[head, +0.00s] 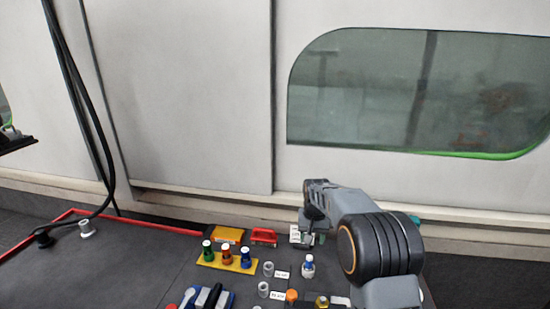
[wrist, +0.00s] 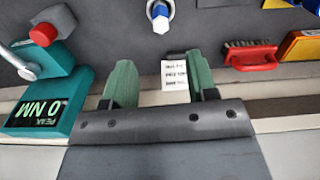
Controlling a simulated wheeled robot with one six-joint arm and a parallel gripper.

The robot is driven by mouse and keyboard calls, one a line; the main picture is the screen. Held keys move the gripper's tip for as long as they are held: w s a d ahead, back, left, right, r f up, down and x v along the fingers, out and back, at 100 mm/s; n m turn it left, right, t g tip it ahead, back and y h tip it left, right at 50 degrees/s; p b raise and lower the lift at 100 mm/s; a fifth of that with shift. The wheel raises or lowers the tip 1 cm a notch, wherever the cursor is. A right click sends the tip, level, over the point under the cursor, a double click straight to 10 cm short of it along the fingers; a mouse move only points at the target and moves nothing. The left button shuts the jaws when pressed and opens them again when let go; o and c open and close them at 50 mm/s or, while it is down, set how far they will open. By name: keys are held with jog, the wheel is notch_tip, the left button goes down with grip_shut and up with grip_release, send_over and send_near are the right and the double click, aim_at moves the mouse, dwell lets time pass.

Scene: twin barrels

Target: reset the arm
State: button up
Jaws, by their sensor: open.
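My arm (head: 375,245) reaches out from the lower right of the head view, over the right part of the dark work surface. My gripper (wrist: 161,78) is open in the wrist view, with its two green fingers apart. A small white printed card (wrist: 174,75) shows between the fingers, closer to the right one. I see nothing gripped. In the head view the gripper end (head: 312,238) is small and partly hidden by my wrist, close to the wall.
A pale wall (head: 180,90) rises behind.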

jog(key=s+r+n+t+p, duration=0.1)
jog(key=s+r, duration=0.3)
jog(key=s, duration=0.9)
jog(key=s+d+r+n+t+p, duration=0.1)
jog(key=s+r, duration=0.4)
jog(key=s, duration=0.9)
jog(key=shift+s+t, duration=0.15)
jog(key=shift+t, duration=0.55)
jog(key=shift+r, duration=0.1)
